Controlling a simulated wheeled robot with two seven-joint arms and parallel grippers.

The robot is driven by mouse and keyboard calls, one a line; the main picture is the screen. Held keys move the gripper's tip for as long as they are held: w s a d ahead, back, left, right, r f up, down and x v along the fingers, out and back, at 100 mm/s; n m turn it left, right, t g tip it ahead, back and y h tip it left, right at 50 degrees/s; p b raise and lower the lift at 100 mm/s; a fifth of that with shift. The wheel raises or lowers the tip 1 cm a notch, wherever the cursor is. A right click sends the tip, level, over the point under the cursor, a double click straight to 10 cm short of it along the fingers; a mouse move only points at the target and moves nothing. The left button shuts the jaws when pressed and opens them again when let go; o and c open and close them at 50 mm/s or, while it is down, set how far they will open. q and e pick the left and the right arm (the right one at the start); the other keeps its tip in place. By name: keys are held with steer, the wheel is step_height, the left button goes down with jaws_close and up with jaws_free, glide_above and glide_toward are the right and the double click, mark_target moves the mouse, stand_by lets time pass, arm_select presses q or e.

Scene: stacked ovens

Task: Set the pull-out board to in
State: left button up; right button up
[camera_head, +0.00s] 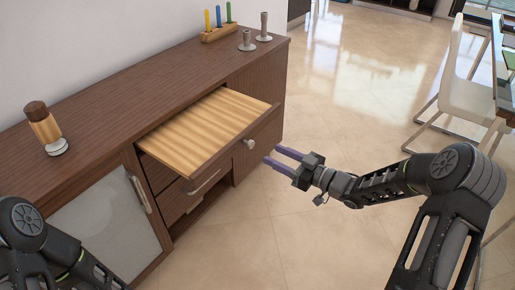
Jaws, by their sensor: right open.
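The pull-out board (205,125) is a light striped wooden board standing out from the top of the dark brown cabinet (110,95). Its dark front edge carries a round pale knob (249,144). My right gripper (272,154) is open, with two purple fingers pointing left toward the knob. It looks just right of the knob and apart from it, with nothing between the fingers. My left arm shows at the lower left, but its gripper is out of the picture.
A wooden-topped grinder (44,128), candle holders (263,28) and a coloured peg stand (219,33) are on the cabinet top. A white chair (468,92) stands right; the tiled floor is open.

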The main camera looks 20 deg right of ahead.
mark_target(253, 144)
steer(key=x, duration=0.7)
steer(key=shift+w+a, duration=0.15)
steer(key=shift+c, duration=0.5)
jaws_close()
stand_by(0.8)
